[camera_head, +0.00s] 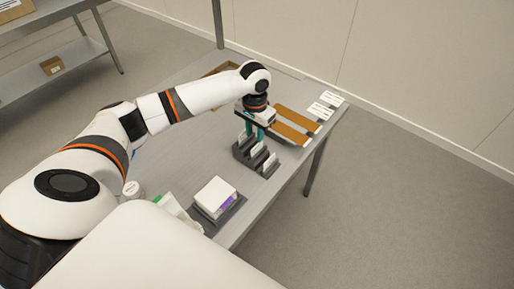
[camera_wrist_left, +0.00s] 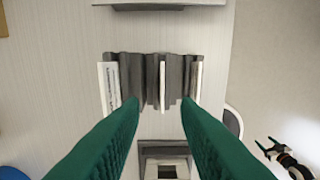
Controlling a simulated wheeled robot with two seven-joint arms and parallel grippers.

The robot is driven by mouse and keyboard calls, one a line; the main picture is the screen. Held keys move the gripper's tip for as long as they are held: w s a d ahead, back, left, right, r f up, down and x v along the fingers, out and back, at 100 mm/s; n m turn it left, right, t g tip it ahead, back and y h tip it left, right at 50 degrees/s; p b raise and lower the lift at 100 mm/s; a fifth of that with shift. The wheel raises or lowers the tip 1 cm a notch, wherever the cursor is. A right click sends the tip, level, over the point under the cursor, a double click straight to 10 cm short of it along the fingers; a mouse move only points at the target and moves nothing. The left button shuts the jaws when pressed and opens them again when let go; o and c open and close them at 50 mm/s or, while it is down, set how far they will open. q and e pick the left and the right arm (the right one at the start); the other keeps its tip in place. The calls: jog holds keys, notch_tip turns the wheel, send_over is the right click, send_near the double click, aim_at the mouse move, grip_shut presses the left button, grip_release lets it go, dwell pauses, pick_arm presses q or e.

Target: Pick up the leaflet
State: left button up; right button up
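A dark slotted holder (camera_head: 243,157) stands on the table, with several thin white leaflets upright in it. In the left wrist view the holder (camera_wrist_left: 150,67) carries a printed leaflet (camera_wrist_left: 108,88) at its left end, a thin white one (camera_wrist_left: 162,86) in the middle and another (camera_wrist_left: 197,80) at its right end. My left gripper (camera_head: 254,133) points down over the far end of the holder. Its green fingers (camera_wrist_left: 160,112) are spread apart with nothing between them. My right gripper (camera_wrist_left: 268,148) shows small at the lower right of the left wrist view; its opening is unclear.
A white box (camera_head: 214,193) sits on a dark tray (camera_head: 232,209) nearer me. Brown panels (camera_head: 297,123) and white printed cards (camera_head: 326,104) lie toward the far right edge. A grey shelf (camera_head: 50,80) stands behind.

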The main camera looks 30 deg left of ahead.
aim_at(257, 145)
pick_arm(q)
jog(key=shift+w+d+f+p, duration=0.15)
jog(key=shift+f+p, duration=0.1)
jog(key=shift+f, duration=1.05)
jog(key=shift+w+f+p, duration=0.15)
jog(key=shift+f+p, duration=0.1)
jog(key=shift+f, duration=1.05)
grip_shut()
